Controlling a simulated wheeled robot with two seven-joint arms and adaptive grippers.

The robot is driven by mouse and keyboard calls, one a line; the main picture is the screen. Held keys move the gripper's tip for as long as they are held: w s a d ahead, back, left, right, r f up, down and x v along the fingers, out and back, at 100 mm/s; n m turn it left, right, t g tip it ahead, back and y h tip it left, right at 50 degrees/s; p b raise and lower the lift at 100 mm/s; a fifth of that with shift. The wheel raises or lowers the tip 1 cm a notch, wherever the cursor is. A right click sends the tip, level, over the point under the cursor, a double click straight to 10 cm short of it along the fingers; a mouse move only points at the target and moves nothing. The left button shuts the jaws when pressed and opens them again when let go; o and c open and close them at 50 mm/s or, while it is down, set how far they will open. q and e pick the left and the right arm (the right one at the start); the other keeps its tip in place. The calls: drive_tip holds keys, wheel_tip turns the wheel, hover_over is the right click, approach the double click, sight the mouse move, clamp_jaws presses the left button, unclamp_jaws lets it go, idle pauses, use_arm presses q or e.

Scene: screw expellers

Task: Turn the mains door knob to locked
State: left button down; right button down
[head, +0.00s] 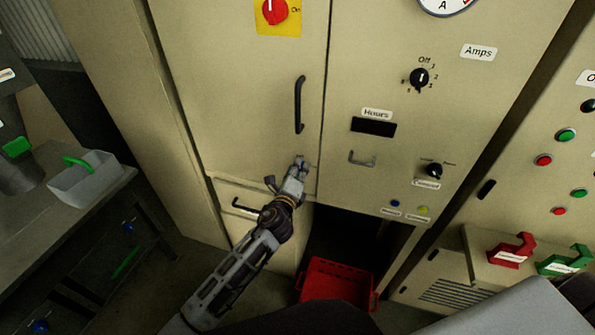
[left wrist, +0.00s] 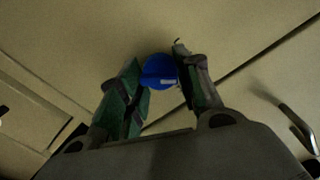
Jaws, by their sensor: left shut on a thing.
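The door knob is round and blue with a raised grip bar and a pale mark, and it shows in the left wrist view (left wrist: 158,70) on the beige door. My left gripper (head: 300,164) is at the lower right part of the beige cabinet door (head: 240,100), below the black door handle. In the left wrist view its two green-padded fingers are on either side of the knob, shut on it. In the head view the gripper hides the knob, and I cannot read its locked label. My right gripper is not in view.
The black vertical door handle (head: 299,104) stands out above the gripper. A small metal handle (head: 362,159) is on the panel to the right. A red crate (head: 338,284) sits in the opening below. A workbench with a grey tray (head: 84,184) is at left.

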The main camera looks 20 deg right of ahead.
use_arm(q)
drive_tip(key=shift+n+g+h+p, duration=0.35)
drive_tip(key=shift+n+p, duration=0.2)
drive_tip(key=shift+n, duration=3.15)
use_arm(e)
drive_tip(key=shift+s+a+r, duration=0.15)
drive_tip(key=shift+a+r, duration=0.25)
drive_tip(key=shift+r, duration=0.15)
use_arm(q)
drive_tip(key=c, duration=1)
unclamp_jaws()
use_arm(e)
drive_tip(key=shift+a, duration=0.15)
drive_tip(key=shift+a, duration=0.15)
use_arm(q)
drive_tip(key=shift+s+a, duration=0.1)
drive_tip(key=shift+a, duration=0.05)
